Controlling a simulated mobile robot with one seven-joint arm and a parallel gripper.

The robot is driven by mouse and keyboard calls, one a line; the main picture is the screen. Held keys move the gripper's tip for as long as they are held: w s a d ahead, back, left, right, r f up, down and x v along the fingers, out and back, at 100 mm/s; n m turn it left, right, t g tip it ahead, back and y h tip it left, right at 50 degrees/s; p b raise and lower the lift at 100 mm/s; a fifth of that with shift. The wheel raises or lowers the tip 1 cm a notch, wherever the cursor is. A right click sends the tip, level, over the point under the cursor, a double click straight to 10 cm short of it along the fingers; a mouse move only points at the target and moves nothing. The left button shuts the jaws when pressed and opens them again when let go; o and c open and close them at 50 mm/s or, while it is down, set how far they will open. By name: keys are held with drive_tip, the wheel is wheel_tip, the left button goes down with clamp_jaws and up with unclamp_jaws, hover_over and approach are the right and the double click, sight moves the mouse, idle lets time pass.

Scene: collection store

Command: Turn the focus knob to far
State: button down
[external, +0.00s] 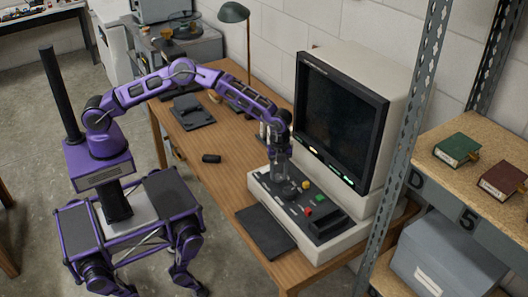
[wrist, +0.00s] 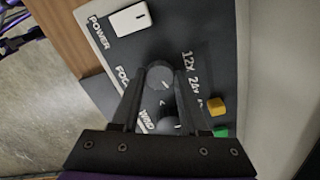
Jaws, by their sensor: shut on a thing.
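The focus knob (wrist: 160,78) is a round dark knob on the black control panel (wrist: 88,62), beside lettering that reads "FOC" before a finger covers the rest. My gripper (wrist: 161,72) has one finger on each side of this knob and is shut on it. In the external view my gripper (external: 280,160) points down at the panel of the beige reader (external: 330,250), and the knob is hard to make out there. A small light mark shows near the knob's edge; its exact setting cannot be read.
A second dark knob (wrist: 168,125), by a partly covered label, sits between my fingers. A white power switch (wrist: 131,19), a yellow button (wrist: 216,106) and a green button (wrist: 221,132) are close by. The dark screen (external: 338,120) rises behind the panel; a metal shelf post (external: 405,140) stands right.

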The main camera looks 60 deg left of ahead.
sight(279, 177)
drive_tip(key=m, duration=0.4)
drive_tip(key=shift+m, duration=0.4)
idle(0.4)
drive_tip(key=shift+c, duration=2.1)
unclamp_jaws()
drive_tip(key=shift+r, duration=0.1)
wheel_tip(279, 177, up, 17)
drive_tip(key=shift+r, duration=0.15)
